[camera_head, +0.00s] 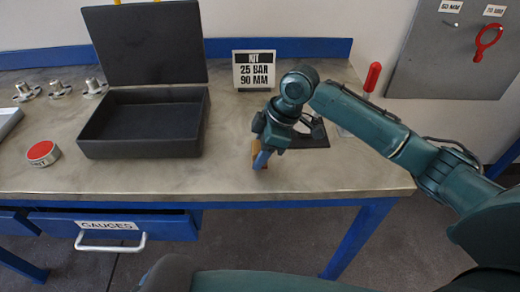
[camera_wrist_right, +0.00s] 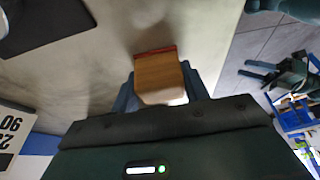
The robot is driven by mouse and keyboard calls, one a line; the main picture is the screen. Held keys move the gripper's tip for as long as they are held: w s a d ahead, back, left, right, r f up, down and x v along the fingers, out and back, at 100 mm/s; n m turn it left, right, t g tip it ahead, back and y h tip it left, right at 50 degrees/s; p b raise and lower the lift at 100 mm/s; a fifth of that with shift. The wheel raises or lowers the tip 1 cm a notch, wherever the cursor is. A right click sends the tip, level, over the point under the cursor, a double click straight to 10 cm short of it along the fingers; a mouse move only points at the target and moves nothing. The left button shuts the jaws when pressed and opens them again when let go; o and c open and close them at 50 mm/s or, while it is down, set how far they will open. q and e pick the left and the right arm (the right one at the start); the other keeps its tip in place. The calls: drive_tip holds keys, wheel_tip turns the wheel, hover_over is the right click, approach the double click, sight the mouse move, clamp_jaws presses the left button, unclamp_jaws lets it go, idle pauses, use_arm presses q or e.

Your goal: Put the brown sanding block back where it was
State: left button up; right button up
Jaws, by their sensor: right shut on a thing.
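The brown sanding block (camera_wrist_right: 158,75) sits between the two fingers of my right gripper (camera_wrist_right: 160,92); its tan wooden face and a red edge show in the wrist view. In the head view, my right gripper (camera_head: 261,158) points down over the front part of the bench, and only a small part of the block (camera_head: 256,147) shows behind the finger. The gripper is shut on the block. I cannot tell whether the block touches the bench top. My left gripper is not in view.
An open dark box (camera_head: 143,150) stands left of the gripper. A kit sign (camera_head: 254,70) stands behind it. A black mat (camera_head: 312,140) with something on it lies just right. A red-handled tool (camera_head: 372,77) is farther right. The bench front (camera_head: 200,180) is clear.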

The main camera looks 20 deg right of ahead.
drive_tip(key=o, duration=1)
drive_tip(key=shift+f, duration=0.1)
drive_tip(key=shift+c, duration=0.2)
drive_tip(key=v, duration=1.2)
drive_tip(key=shift+p, duration=0.35)
